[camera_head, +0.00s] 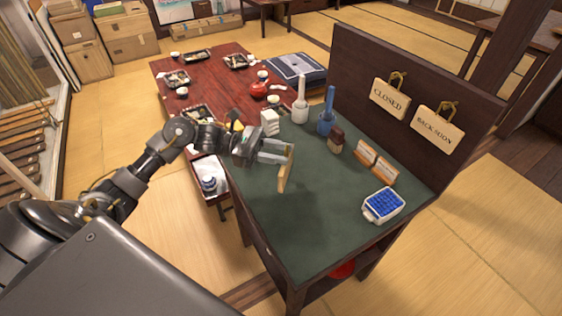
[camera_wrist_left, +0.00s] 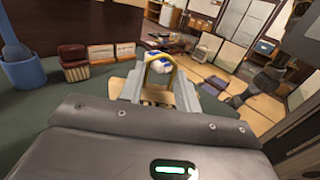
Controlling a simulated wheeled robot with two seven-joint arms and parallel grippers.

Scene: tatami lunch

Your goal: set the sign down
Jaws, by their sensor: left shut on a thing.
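My left gripper (camera_head: 284,153) is shut on a wooden sign (camera_head: 286,170), which hangs nearly edge-on above the green counter top (camera_head: 310,225). In the left wrist view, the sign (camera_wrist_left: 153,98) shows between the two fingers (camera_wrist_left: 155,92), with a yellow hanging loop above it. Its face and any lettering are hidden. A gap seems to separate it from the counter, though I cannot tell how large. Two other signs, CLOSED (camera_head: 389,99) and BACK SOON (camera_head: 436,131), hang on the dark panel (camera_head: 350,60). My right gripper is not in view.
A white box (camera_head: 270,122) stands near the gripper. The counter's front part is clear.

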